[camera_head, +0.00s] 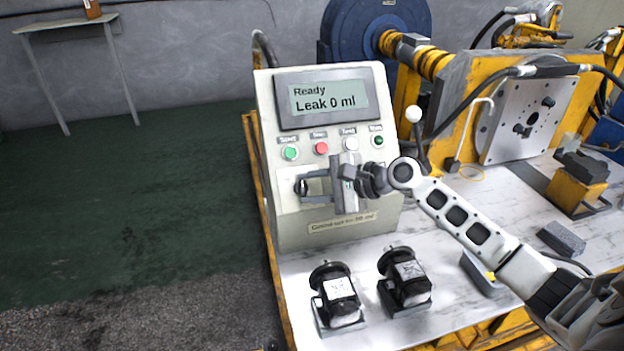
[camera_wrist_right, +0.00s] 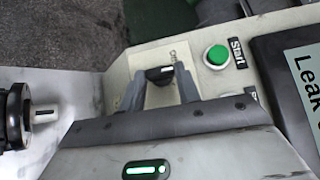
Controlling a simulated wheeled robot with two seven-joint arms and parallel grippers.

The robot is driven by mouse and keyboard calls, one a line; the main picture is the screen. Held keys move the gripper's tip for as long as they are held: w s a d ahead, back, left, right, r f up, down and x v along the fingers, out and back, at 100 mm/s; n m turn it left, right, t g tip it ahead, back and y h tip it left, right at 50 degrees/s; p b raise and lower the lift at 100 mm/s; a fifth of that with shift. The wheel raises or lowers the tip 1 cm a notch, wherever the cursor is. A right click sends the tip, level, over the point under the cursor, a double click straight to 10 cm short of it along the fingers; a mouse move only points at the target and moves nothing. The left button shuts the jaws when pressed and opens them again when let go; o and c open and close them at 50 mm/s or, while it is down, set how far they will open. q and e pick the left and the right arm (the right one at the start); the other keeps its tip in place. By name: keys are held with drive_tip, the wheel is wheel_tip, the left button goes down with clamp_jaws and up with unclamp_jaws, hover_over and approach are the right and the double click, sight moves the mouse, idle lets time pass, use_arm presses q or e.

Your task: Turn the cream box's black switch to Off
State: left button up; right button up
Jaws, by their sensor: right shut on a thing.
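The cream box (camera_head: 300,235) stands on the table with a display reading "Ready" and "Leak 0 ml". Its black switch (camera_head: 301,187) is on the lower left of the front face, on a pale plate. My right gripper (camera_head: 314,187) reaches in from the right and is shut on the switch. In the right wrist view the switch (camera_wrist_right: 159,73) shows between the two fingertips (camera_wrist_right: 159,82), with a white mark on it. Its label is partly hidden, so I cannot read the setting. My left gripper is not in view.
A green Start button (camera_head: 290,153), a red button (camera_head: 321,148), a white button (camera_head: 350,143) and a dark green lamp (camera_head: 378,141) sit above the switch. Two black motors (camera_head: 337,295) (camera_head: 405,279) stand in front of the box. A yellow machine (camera_head: 460,90) is behind, right.

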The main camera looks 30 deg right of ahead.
drive_tip(key=shift+w+r+n+g+p, duration=0.1)
drive_tip(key=shift+r+n+g+p, duration=0.4)
drive_tip(key=shift+n+g+p, duration=0.5)
drive_tip(key=n+g+p, duration=0.1)
drive_tip(key=p, duration=0.1)
drive_tip(key=n+g+h+p, duration=0.1)
drive_tip(key=p, duration=0.2)
drive_tip(key=shift+w+r+n, duration=0.2)
drive_tip(key=shift+n, duration=0.1)
drive_tip(key=shift+w+f+n+g+h+p, duration=0.1)
drive_tip(key=shift+n+g+h+p, duration=0.4)
drive_tip(key=shift+n+g+p, duration=0.25)
drive_tip(key=shift+a+n+g, duration=0.1)
drive_tip(key=shift+n+g, duration=0.15)
drive_tip(key=shift+n, duration=0.2)
use_arm(q)
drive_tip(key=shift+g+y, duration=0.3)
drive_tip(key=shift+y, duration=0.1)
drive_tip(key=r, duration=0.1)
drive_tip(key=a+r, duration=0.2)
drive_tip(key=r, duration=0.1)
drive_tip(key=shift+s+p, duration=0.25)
drive_tip(key=shift+p, duration=0.1)
use_arm(e)
drive_tip(key=shift+h, duration=0.4)
drive_tip(key=shift+f+n, duration=0.1)
drive_tip(key=shift+n, duration=0.2)
drive_tip(key=shift+g, duration=0.3)
